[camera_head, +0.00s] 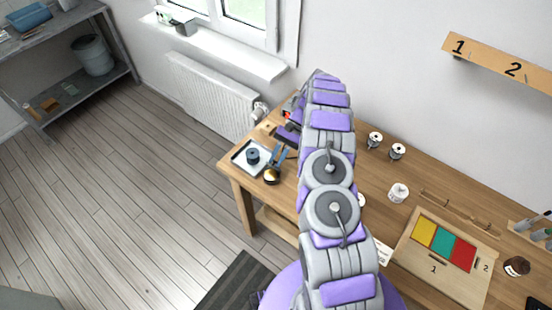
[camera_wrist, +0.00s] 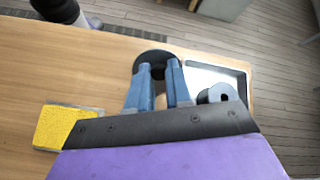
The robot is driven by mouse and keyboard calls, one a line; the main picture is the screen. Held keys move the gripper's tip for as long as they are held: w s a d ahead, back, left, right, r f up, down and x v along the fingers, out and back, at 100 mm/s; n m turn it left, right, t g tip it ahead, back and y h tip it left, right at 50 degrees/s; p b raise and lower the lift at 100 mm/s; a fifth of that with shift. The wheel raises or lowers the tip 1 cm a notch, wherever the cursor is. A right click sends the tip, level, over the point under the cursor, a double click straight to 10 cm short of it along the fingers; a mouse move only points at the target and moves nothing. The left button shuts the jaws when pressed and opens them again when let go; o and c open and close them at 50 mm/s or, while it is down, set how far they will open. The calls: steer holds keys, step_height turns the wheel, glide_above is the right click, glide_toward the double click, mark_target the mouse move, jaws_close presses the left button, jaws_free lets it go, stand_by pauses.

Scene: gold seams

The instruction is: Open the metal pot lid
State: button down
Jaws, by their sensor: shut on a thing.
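My gripper (camera_head: 276,166) has its blue fingers around a small dark, gold-toned round pot (camera_head: 271,178) near the table's front left edge. The wrist view shows my gripper (camera_wrist: 160,72) with its two fingers a little apart against a black round top (camera_wrist: 153,56), which they partly hide. I cannot tell whether they grip the lid alone or the pot with it. A dark round piece (camera_head: 253,155) with a raised middle stands on a white tray (camera_head: 240,160) beside it; that piece also shows in the wrist view (camera_wrist: 218,93).
The wooden table (camera_head: 375,190) runs along the wall. Several small tins (camera_head: 398,192) stand on it, with a board of yellow, green and red panels (camera_head: 423,231) to the right. A yellow block (camera_wrist: 62,127) lies left of my gripper. A radiator (camera_head: 212,95) is behind.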

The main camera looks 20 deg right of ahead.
steer(key=shift+w+d, duration=0.1)
stand_by(0.3)
steer(key=c, duration=1)
jaws_free()
steer(key=shift+c, duration=0.2)
steer(key=r, duration=0.3)
steer(key=shift+s+r, duration=0.35)
steer(key=s+a+r+p, duration=0.1)
steer(key=s, duration=1.4)
steer(key=shift+a+r, duration=0.1)
